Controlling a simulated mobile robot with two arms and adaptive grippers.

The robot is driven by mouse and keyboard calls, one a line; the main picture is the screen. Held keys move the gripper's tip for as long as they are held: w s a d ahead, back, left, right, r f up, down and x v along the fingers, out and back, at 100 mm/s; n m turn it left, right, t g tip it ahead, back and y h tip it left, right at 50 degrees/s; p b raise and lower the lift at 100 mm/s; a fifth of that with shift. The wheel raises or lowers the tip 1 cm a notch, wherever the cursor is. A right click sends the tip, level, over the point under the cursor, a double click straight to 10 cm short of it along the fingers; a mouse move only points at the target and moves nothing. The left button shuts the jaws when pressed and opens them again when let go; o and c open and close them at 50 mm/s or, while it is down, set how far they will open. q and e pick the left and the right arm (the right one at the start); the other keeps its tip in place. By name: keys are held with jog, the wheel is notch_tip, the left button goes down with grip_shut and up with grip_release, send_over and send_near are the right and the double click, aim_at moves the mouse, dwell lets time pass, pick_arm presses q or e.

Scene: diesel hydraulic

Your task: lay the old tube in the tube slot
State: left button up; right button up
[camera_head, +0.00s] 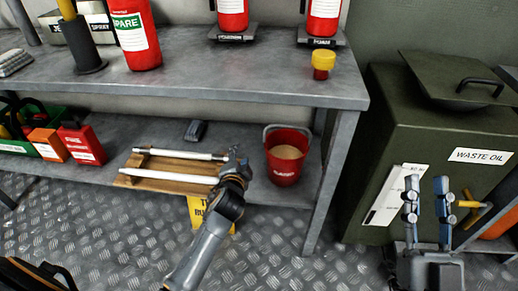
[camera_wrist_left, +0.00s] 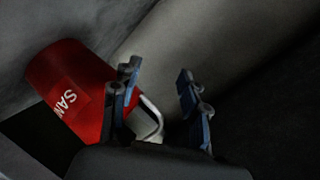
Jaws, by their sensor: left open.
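Two white tubes lie on a wooden rack (camera_head: 130,180) on the lower shelf: a far tube (camera_head: 180,153) and a near tube (camera_head: 172,175). I cannot tell which is the old one. My left gripper (camera_head: 236,157) is at the right end of the rack, close to the tubes' right ends, which it partly hides. In the left wrist view its fingers (camera_wrist_left: 158,95) are apart with no tube between them. My right gripper (camera_head: 427,186) is open and empty in front of the waste oil bin, fingers pointing up. The tube slots are not clearly visible.
A red sand bucket (camera_head: 285,160) stands just right of my left gripper; it also shows in the left wrist view (camera_wrist_left: 75,88). The bench top (camera_head: 190,80) overhangs the shelf, with a leg (camera_head: 330,185) at right. A green waste oil bin (camera_head: 440,130) stands further right.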

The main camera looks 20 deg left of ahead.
pick_arm(q)
jog(key=s+d+r+n+t+h, duration=0.2)
jog(key=s+d+r+t+h, duration=0.45)
jog(key=d+r, duration=0.5)
jog(key=s+d+r+n+t+h, duration=0.2)
jog(key=s+r+n+t+h, duration=0.1)
jog(key=s+r, duration=1)
jog(key=shift+s+d+r+n+h, duration=0.25)
jog(key=shift+d+r+n+h, duration=0.05)
jog(key=shift+r+n+h, duration=0.3)
jog(key=shift+a, duration=0.1)
